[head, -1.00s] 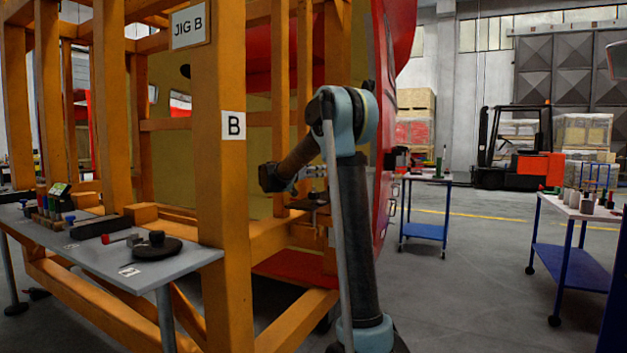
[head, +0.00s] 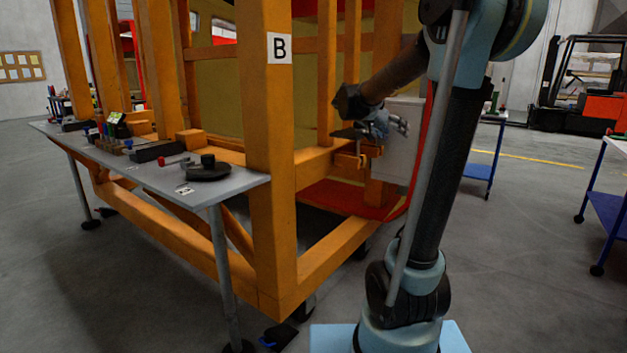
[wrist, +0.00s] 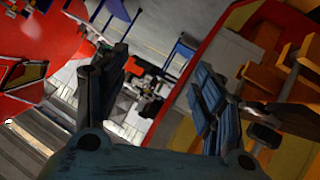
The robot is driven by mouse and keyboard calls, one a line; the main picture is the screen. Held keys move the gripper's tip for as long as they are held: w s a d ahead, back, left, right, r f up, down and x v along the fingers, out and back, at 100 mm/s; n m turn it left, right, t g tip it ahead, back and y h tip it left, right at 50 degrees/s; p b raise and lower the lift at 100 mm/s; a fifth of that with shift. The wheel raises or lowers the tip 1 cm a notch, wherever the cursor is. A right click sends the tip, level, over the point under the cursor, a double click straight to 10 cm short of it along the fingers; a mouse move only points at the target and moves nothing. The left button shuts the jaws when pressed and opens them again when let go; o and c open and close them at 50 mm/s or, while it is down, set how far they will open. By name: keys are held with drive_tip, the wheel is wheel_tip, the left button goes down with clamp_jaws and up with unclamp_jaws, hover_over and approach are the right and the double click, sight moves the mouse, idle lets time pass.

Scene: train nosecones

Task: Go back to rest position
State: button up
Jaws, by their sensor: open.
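My arm stands at the right of the head view, with its elbow high and its forearm reaching left toward the orange jig. My gripper (head: 400,126) is by the jig's right side, in front of a pale grey panel (head: 398,160). It is open. In the wrist view its two fingers (wrist: 157,92) are spread apart, and I see nothing held between them. I cannot tell how far the gripper is from the jig's beams.
The orange jig (head: 270,190), labelled B, stands close to my arm. A grey table (head: 130,165) with several tools runs along its left side. Blue trolleys (head: 483,169) and a forklift (head: 590,85) are at the right. Grey floor is open at the lower left.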

drive_tip(key=s+f+n+g+y, duration=0.1)
drive_tip(key=s+f+n+y, duration=0.1)
drive_tip(key=s+f, duration=0.55)
drive_tip(key=s+f+n+g+y, duration=0.15)
drive_tip(key=s+f, duration=0.25)
drive_tip(key=s, duration=0.7)
drive_tip(key=s+a+f+n+g+y, duration=0.1)
drive_tip(key=s+a+f+n+y, duration=0.1)
drive_tip(key=s+f, duration=0.5)
drive_tip(key=s+a+f+n+y, duration=0.2)
drive_tip(key=s+a+f+y, duration=0.3)
drive_tip(key=s, duration=0.5)
wheel_tip(320, 180, down, 3)
drive_tip(key=shift+s+a+f+g, duration=0.2)
drive_tip(key=shift+s+a+g, duration=0.15)
drive_tip(key=shift+a, duration=0.85)
